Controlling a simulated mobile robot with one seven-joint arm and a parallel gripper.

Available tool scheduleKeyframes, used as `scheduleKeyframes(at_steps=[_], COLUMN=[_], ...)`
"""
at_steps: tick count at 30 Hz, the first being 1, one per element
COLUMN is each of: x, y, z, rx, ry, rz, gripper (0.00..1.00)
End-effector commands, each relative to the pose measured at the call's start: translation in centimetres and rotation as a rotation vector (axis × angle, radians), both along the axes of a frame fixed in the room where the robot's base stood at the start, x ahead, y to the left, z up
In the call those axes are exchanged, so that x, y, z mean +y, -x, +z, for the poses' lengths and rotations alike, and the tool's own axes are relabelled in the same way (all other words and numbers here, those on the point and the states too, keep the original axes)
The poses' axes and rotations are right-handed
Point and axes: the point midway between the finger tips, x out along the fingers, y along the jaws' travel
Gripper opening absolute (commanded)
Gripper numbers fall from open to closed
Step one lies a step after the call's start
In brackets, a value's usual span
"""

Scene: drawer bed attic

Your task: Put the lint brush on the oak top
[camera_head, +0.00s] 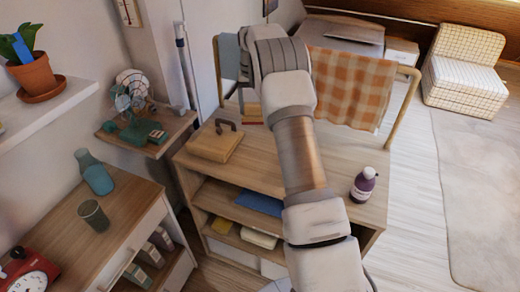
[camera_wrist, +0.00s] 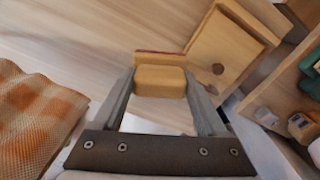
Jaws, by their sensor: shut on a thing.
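The lint brush (camera_wrist: 160,80) is a tan wooden block with a dark red strip along its far edge. In the wrist view it sits between the two fingertips of my gripper (camera_wrist: 160,88), which is shut on it. A pale wooden top, probably the oak top (camera_head: 268,175), is that of the open-shelved unit in the middle of the head view. It also shows in the wrist view (camera_wrist: 90,30), beyond the brush. Whether the brush touches it I cannot tell. My arm hides most of my gripper in the head view.
A wooden board with a handle (camera_head: 214,142) lies on the unit's left part, and a purple bottle (camera_head: 363,185) stands at its right. A checked orange cloth (camera_head: 345,85) hangs on a rail behind. The wood between board and bottle looks clear around my arm.

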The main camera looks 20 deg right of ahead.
Motion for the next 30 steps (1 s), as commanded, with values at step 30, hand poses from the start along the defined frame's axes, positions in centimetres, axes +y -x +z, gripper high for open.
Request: scheduleKeyframes(at_steps=[30], x=[3.3], y=[9.1], z=[-6.8], rx=[0.001], ry=[0.000], rz=[0.001], gripper=[0.14])
